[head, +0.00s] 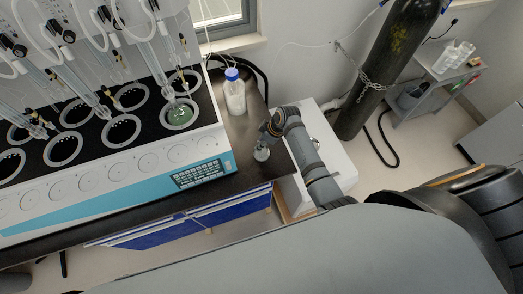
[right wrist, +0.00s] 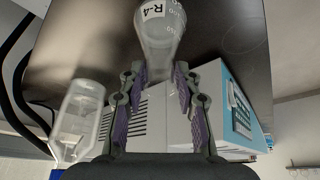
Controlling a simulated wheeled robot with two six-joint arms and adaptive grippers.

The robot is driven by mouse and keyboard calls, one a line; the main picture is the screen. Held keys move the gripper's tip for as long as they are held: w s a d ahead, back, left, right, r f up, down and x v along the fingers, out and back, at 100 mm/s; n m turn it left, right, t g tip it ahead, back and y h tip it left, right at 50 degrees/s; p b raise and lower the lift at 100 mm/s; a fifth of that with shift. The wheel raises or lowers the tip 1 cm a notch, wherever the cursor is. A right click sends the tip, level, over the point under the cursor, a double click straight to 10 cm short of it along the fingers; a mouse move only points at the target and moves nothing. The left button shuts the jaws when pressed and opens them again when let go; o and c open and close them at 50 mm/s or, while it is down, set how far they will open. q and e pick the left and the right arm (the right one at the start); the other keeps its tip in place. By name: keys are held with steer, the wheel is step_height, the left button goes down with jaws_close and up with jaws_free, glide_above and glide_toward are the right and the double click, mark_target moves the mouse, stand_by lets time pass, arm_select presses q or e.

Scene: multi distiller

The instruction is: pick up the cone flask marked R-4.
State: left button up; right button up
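The cone flask marked R-4 (right wrist: 163,38) is clear glass with a white label, near the top of the right wrist view. In the head view the flask (head: 261,154) stands on the dark bench to the right of the distiller. My right gripper (head: 266,140) is just above and behind it, partly covering it. In the right wrist view the fingers of my right gripper (right wrist: 158,76) are apart, with the narrow end of the flask at the gap between the tips. I cannot tell whether they touch the glass. My left gripper is out of view.
The distiller (head: 200,158) with several round wells fills the bench to the left. A blue-capped bottle (head: 235,97) stands behind the flask; it also shows in the right wrist view (right wrist: 78,122). The bench's right edge is close to the flask. A chained dark gas cylinder (head: 385,65) stands farther right.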

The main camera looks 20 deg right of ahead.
jaws_close()
steer(key=shift+r, duration=0.15)
steer(key=s+d+r+b, duration=0.2)
steer(key=s+r, duration=0.4)
steer(key=s+d+r+b, duration=0.2)
steer(key=s+r, duration=0.4)
steer(key=s, duration=0.1)
steer(key=shift+d+r, duration=0.35)
stand_by(0.5)
steer(key=shift+s, duration=0.1)
